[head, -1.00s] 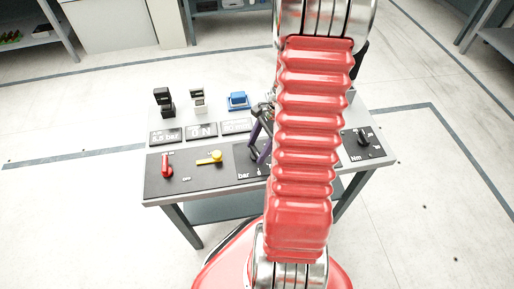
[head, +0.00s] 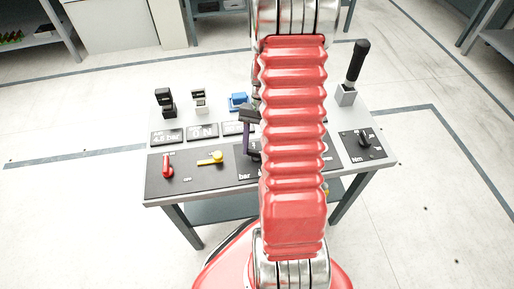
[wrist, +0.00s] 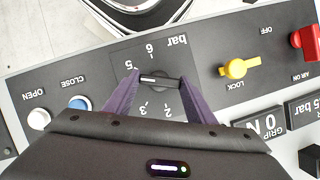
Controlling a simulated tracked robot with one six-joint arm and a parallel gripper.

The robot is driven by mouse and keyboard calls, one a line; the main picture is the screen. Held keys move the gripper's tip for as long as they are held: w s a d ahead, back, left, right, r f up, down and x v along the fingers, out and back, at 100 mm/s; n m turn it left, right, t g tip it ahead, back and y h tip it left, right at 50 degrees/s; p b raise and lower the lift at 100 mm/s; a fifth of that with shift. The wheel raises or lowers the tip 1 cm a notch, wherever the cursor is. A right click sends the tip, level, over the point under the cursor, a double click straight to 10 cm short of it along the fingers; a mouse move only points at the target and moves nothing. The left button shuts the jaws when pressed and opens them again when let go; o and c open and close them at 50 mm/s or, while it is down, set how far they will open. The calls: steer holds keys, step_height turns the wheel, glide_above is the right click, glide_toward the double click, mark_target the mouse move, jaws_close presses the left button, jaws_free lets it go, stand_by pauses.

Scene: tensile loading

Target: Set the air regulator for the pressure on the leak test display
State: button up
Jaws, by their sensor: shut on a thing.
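The air regulator is a black knob (wrist: 158,83) with a white pointer line, on a dial plate (wrist: 118,50) marked in bar. In the wrist view the numbers are upside down; the line points left, between the 5 and the 3. My gripper (wrist: 160,77) is shut on the knob, one purple finger on each side. In the head view my gripper (head: 247,140) is partly hidden behind my red arm. A display (head: 166,138) at the panel's left shows a bar value, seemingly 4.8, but small. I cannot tell which display is the leak test one.
On the panel are a red handle (head: 167,166), a yellow lock lever (head: 210,159), and a black knob (head: 364,138) at the right. A tall black lever (head: 357,64) stands at the back right. White (wrist: 39,119) and blue (wrist: 80,103) buttons sit beside the dial.

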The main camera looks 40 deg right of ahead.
steer(key=n+h, duration=0.1)
steer(key=n, duration=0.1)
steer(key=w+n+g, duration=0.1)
steer(key=n, duration=0.2)
steer(key=shift+a+n+h, duration=0.1)
steer(key=shift+n+h, duration=0.2)
steer(key=shift+h, duration=0.1)
steer(key=n+h, duration=0.1)
steer(key=n, duration=0.1)
steer(key=n+g, duration=0.1)
steer(key=n, duration=0.2)
steer(key=shift+a+h, duration=0.2)
steer(key=shift+h, duration=0.2)
steer(key=o, duration=1)
steer(key=shift+s, duration=0.2)
steer(key=shift+o, duration=0.2)
steer(key=v, duration=1.3)
steer(key=shift+w+r, duration=0.2)
steer(key=shift+r, duration=0.15)
